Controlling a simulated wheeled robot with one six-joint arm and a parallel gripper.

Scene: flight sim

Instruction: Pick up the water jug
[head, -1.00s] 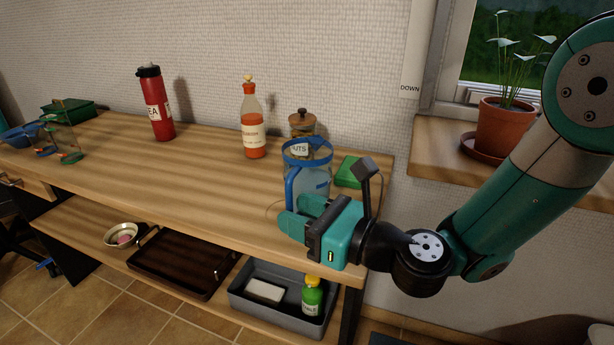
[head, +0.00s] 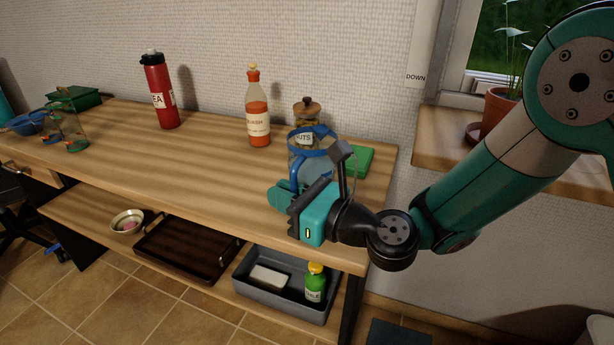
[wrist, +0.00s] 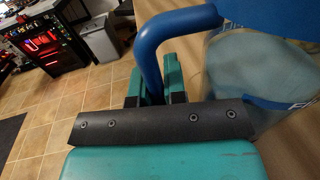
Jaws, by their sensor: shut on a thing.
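The water jug (head: 318,152) is clear, with a blue rim and a blue handle, at the right end of the wooden worktop. In the head view its rim looks tilted, and my gripper hides its lower part. My gripper (head: 283,195) is shut on the jug's handle. In the wrist view the blue handle (wrist: 150,60) runs down between the fingers, and the jug's body (wrist: 255,75) fills the right side. I cannot tell whether its base touches the worktop.
A nuts jar (head: 306,111) stands close behind the jug, and a green box (head: 358,160) lies to its right. An orange sauce bottle (head: 257,115) and a red flask (head: 160,92) stand further left. The worktop (head: 215,185) left of the jug is clear.

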